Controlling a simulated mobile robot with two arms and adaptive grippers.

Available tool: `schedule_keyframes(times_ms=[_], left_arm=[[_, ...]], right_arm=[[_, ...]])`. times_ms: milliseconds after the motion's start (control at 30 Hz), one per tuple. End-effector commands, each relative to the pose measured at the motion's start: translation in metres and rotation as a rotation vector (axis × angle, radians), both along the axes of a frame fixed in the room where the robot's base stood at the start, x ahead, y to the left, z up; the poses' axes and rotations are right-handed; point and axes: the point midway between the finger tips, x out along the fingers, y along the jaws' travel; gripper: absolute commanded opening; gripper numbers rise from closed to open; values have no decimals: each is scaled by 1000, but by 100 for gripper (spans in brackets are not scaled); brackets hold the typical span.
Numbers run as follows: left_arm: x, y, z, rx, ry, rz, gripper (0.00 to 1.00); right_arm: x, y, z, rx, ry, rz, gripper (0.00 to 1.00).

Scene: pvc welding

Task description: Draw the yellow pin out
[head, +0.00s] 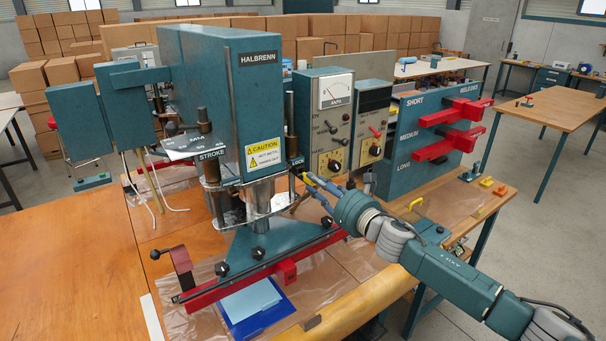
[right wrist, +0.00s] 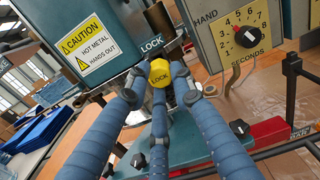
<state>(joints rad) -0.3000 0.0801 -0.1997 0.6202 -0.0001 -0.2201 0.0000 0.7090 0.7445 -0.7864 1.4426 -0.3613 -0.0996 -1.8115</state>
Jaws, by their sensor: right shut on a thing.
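In the head view my right gripper (head: 312,184) reaches in from the right to the machine's lower right side. The pin is too small and covered there to make out. The pin's shaft is hidden behind its head. The teal machine (head: 235,90) marked HALBRENN stands on the wooden table. My left gripper is not in view.
Control boxes with dials (head: 333,130) stand just right of the machine, close to my right gripper. A red clamp bar (head: 225,287) runs along the front base. A teal rack with red bars (head: 425,140) stands further right. The table's left front (head: 70,270) is clear.

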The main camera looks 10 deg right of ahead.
Motion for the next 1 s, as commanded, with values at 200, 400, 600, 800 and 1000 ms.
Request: schedule_keyframes(times_ms=[200,400,600,800,1000], left_arm=[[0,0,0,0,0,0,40],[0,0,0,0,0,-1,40],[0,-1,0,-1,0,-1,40],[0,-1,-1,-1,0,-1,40],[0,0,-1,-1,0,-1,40]], right_arm=[[4,2,1,-1,-1,1,0],[8,3,0,-1,-1,1,0],[12,5,0,-1,0,1,0],[16,7,1,-1,-1,2,0],[19,7,0,0,-1,1,0]])
